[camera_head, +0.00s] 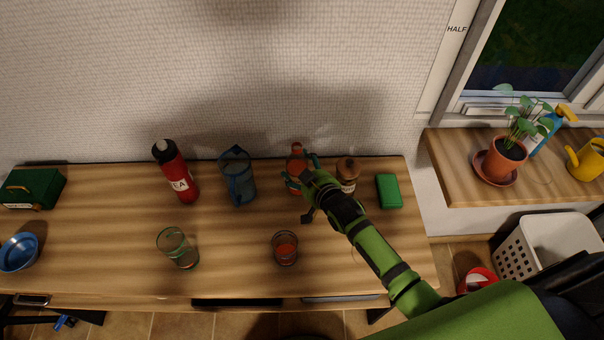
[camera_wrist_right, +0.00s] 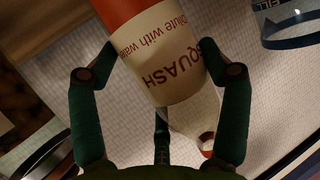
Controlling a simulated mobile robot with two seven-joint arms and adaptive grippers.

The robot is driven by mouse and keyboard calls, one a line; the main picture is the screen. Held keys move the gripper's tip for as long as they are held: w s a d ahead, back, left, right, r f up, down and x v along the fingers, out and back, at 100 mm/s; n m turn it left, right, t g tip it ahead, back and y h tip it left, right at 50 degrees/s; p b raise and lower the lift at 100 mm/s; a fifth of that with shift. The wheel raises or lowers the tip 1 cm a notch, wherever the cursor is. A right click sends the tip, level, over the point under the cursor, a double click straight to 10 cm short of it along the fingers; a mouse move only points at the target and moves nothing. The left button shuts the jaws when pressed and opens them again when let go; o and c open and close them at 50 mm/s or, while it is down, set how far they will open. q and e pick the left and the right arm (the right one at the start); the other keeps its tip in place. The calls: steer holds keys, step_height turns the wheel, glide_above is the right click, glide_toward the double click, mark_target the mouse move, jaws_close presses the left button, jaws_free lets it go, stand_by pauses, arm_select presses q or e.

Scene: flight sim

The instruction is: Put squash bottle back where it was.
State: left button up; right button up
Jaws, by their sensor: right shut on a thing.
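The squash bottle (camera_head: 297,157) is orange-red and stands near the back edge of the wooden desk, between a blue jug and a brown jar. My right gripper (camera_head: 299,180) reaches it from the front right, with its fingers around it. In the right wrist view the bottle (camera_wrist_right: 178,62) shows its white label reading "SQUASH" between the fingers of my right gripper (camera_wrist_right: 158,75). It is shut on the bottle. I cannot tell whether the bottle's base touches the desk. My left gripper is not in view.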

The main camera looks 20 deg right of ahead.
step_height(320, 180, down, 2)
steer(key=shift+w+f, duration=0.1)
steer(key=shift+w, duration=0.05)
steer(key=shift+f, duration=0.15)
steer(key=o, duration=1.5)
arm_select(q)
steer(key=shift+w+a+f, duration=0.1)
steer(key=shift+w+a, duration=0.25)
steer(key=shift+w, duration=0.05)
arm_select(e)
steer(key=shift+r, duration=0.2)
steer(key=shift+s, duration=0.4)
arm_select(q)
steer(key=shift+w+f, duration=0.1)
arm_select(e)
steer(key=v, duration=1.1)
steer(key=shift+s+r, duration=0.15)
steer(key=shift+s, duration=0.1)
